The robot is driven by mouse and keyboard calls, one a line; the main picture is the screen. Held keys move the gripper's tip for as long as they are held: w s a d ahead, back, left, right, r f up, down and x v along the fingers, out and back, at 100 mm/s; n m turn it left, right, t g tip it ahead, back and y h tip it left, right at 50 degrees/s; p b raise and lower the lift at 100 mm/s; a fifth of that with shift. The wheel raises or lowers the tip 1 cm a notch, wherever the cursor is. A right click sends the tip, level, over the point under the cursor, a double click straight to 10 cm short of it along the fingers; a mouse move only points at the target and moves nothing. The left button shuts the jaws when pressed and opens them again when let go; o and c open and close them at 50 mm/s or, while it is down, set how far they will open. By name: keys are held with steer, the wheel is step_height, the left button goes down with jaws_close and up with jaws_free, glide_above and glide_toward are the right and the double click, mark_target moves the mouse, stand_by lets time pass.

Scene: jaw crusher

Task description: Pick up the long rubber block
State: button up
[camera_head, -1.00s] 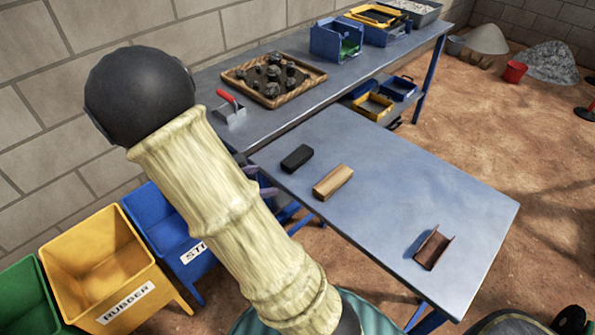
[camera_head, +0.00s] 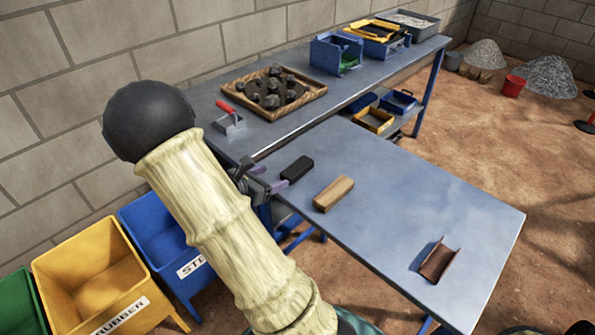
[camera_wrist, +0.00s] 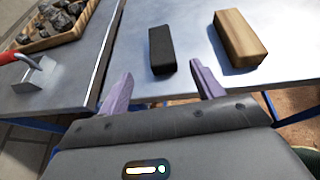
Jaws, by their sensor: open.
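The long rubber block is a black bar (camera_head: 297,169) lying flat on the blue-grey table, near its left edge. In the wrist view the black bar (camera_wrist: 161,50) lies ahead of the fingers, a little left of the right finger. My gripper (camera_wrist: 155,82) is open and empty, with its two purple fingers apart on either side of the bar's line and short of it. In the head view my gripper (camera_head: 268,185) shows at the table's left edge, partly hidden by my arm, close to the bar's near end.
A wooden block (camera_head: 334,194) lies right of the black bar, with a narrow gap. A brown channel piece (camera_head: 439,262) lies at the table's right. The table's middle is clear.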

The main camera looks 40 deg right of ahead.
mark_target(294, 169)
steer(key=x, duration=0.5)
steer(key=shift+d+f, duration=0.15)
steer(key=shift+d, duration=0.2)
steer(key=shift+b+x, duration=0.3)
steer(key=shift+x, duration=2.4)
steer(key=shift+s, duration=0.15)
steer(key=c, duration=1.2)
steer(key=shift+o, duration=0.2)
